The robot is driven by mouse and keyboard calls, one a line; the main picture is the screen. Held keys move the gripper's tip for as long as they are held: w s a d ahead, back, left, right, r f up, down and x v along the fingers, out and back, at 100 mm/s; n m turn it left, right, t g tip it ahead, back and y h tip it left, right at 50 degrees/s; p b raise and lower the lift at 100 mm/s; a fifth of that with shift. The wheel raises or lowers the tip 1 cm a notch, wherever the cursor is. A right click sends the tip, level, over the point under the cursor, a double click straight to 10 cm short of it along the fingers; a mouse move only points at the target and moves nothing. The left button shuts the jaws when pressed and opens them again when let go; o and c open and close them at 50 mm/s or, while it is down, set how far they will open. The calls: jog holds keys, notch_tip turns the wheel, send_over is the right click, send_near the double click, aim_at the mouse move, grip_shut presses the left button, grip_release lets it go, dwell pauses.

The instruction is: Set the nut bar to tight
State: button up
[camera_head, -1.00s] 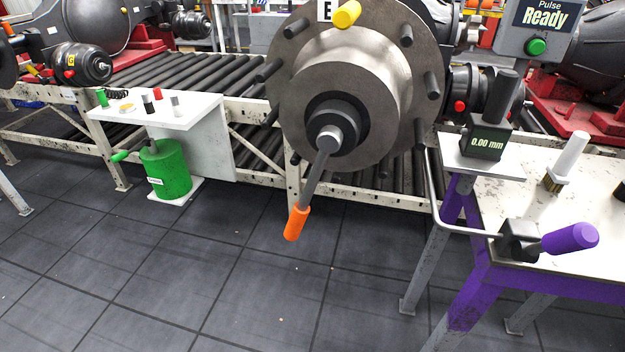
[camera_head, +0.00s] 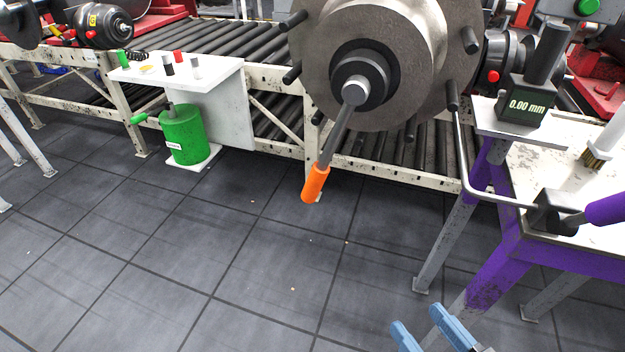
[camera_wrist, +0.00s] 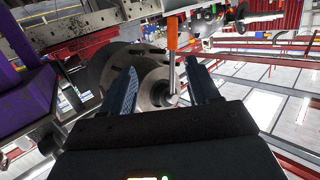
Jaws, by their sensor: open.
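The nut bar is a grey bar with an orange grip (camera_head: 315,184) on the hub nut (camera_head: 357,88) at the centre of the large metal hub (camera_head: 418,90). It hangs down and slightly left from the nut. My gripper (camera_head: 421,328) shows at the bottom of the head view, below and to the right of the bar and well apart from it. Its light-blue fingers are open and empty. In the wrist view, the bar's orange grip (camera_wrist: 172,33) and the hub (camera_wrist: 148,82) appear beyond and between the open fingers (camera_wrist: 163,84).
A purple-legged bench (camera_head: 500,275) stands at the right with a gauge reading 0.00 mm (camera_head: 527,102) and a purple-handled tool (camera_head: 606,208). A white stand (camera_head: 222,75) and green canister (camera_head: 183,135) are at the left. The floor below the bar is clear.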

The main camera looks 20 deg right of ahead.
jog(key=w+f+t+b, duration=0.1)
jog(key=w+f+b, duration=0.15)
jog(key=w, duration=1.15)
jog(key=t+y+b, duration=0.1)
jog(key=y+b, duration=0.1)
jog(key=b, duration=0.1)
send_near(312, 173)
jog(key=w, duration=0.1)
jog(key=w+f, duration=0.1)
jog(key=w, duration=0.1)
jog(key=w+f, duration=0.1)
jog(key=w, duration=0.1)
jog(key=shift+w+d+f, duration=0.1)
jog(key=shift+w+d, duration=0.1)
jog(key=shift+d, duration=0.05)
jog(key=shift+w+a, duration=0.2)
jog(key=shift+w, duration=1.6)
jog(key=shift+w+a, duration=0.2)
jog(key=shift+w, duration=1.55)
grip_shut()
